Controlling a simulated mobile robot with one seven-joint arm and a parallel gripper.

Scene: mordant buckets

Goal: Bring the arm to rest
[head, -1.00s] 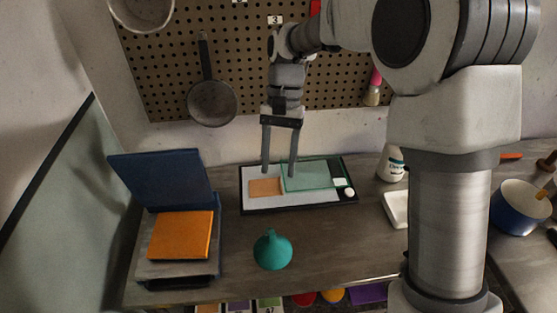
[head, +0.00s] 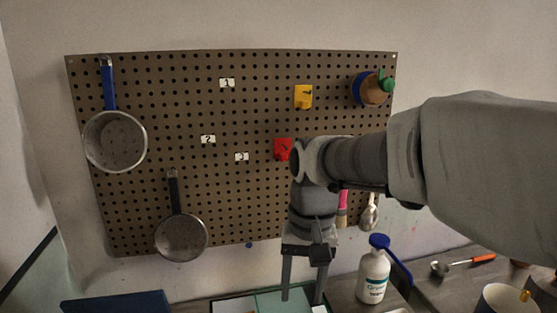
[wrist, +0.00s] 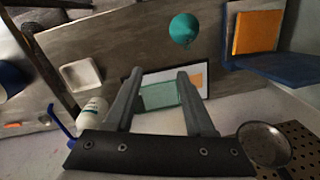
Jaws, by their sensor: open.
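My gripper (head: 303,292) hangs pointing down in front of the pegboard, its two fingers apart with nothing between them. In the wrist view my gripper (wrist: 155,82) is open above the tray (wrist: 205,70), which holds a green translucent sheet (wrist: 160,95) and an orange piece. In the head view only the back part of the tray and the green sheet (head: 272,301) shows, at the bottom edge. My arm reaches in from the right.
A white bottle (head: 373,278) stands right of my gripper. A teal vase (wrist: 184,29) and a white dish (wrist: 81,76) stand on the table.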

